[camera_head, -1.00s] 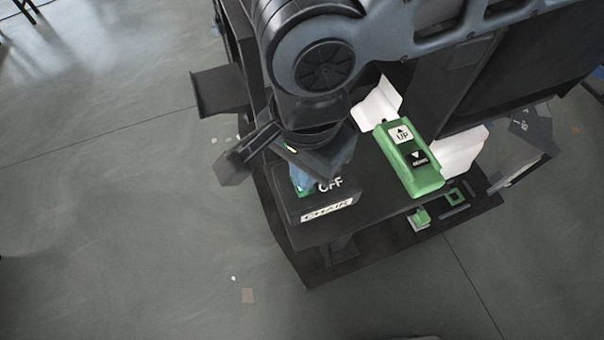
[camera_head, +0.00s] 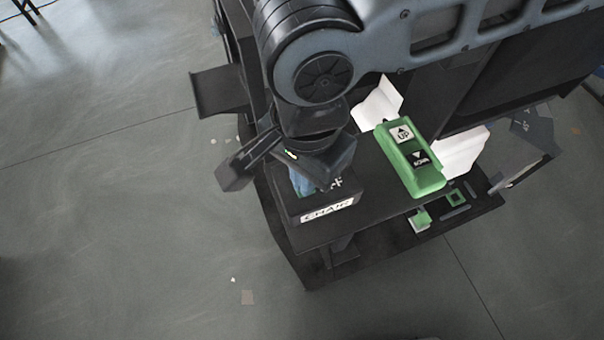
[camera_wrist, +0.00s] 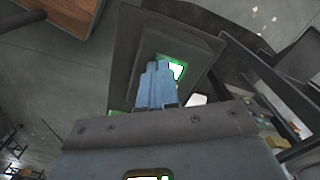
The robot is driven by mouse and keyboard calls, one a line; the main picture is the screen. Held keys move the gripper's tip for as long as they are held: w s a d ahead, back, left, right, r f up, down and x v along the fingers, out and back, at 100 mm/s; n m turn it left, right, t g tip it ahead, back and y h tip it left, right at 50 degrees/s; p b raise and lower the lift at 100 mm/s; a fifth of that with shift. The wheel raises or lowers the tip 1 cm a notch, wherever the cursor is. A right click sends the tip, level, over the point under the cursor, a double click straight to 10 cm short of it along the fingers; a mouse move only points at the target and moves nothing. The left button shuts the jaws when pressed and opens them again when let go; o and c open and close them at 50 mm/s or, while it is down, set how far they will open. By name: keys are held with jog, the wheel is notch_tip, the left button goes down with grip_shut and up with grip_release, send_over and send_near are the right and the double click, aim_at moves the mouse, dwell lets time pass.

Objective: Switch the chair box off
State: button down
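The chair box (camera_head: 326,208) is a dark box with a white CHAIR label on its front face, standing on the dark shelf. It also shows in the wrist view (camera_wrist: 186,47), with a lit green-edged switch (camera_wrist: 176,70) on its top. My gripper (camera_head: 301,186) is over the left part of the box top and partly covers the OFF lettering. In the wrist view its blue fingers (camera_wrist: 157,84) lie side by side with no clear gap, at the left edge of the switch. I cannot tell whether they touch it. The switch's position is partly hidden.
A green box (camera_head: 410,160) with UP and DOWN buttons stands right of the chair box. White panels (camera_head: 463,152) are behind it. Small green parts (camera_head: 420,219) lie on a lower shelf. The floor (camera_head: 130,230) at left is clear.

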notch_tip(320, 180, up, 7)
jog(key=p, duration=0.7)
dwell(0.4)
jog(key=shift+f, duration=0.1)
dwell(0.3)
